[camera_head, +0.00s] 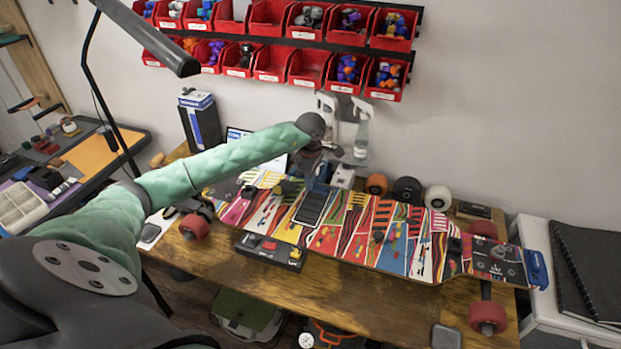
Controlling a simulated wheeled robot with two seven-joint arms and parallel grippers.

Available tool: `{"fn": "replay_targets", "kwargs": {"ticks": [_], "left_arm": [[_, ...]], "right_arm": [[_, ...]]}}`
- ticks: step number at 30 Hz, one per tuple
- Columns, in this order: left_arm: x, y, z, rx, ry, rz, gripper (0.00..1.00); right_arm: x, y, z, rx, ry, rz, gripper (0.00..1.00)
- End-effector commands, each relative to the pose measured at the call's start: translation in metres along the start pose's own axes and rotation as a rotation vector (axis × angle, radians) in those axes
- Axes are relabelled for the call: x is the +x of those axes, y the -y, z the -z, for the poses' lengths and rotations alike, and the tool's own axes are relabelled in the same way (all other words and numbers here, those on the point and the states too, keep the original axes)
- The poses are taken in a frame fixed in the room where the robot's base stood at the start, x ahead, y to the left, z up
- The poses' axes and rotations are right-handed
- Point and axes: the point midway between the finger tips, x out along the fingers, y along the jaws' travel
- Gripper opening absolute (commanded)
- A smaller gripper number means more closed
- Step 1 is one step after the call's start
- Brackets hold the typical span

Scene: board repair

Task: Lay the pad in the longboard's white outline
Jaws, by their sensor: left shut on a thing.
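The longboard (385,235) lies across the workbench, its deck covered in bright multicoloured graphics. A dark rectangular pad (311,208) shows over the left half of the deck, with a thin pale edge around it. My left gripper (311,183) is at the pad's far end, shut on it. The gripper's own wrist hides part of the grip. The white outline cannot be told apart from the pad's pale edge, and I cannot tell whether the pad lies flat on the deck. My right gripper is out of view.
A black case (270,250) stands at the board's near edge. Loose wheels (407,190) stand behind the board. Red parts bins (310,67) hang on the wall. A lamp (150,38) reaches in from upper left. The bench's front right (390,295) is fairly clear.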

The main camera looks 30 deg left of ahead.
Motion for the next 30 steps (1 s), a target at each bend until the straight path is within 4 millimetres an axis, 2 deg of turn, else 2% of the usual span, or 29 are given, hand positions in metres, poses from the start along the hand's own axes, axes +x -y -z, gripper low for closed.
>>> {"fn": "replay_targets", "kwargs": {"ticks": [12,13,16,30], "left_arm": [[0.0026,0.0001,-0.0001,0.0,0.0,0.0,0.0],[0.0022,0.0001,-0.0001,0.0,0.0,0.0,0.19],[0.002,0.0002,-0.0001,0.0,0.0,0.001,0.37],[-0.0011,0.0002,0.0,0.0,0.0,0.001,0.37]], "right_arm": [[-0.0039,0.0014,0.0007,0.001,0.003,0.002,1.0],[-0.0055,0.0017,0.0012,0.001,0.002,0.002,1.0],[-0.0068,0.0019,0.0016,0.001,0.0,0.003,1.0],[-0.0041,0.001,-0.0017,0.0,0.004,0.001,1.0]]}}
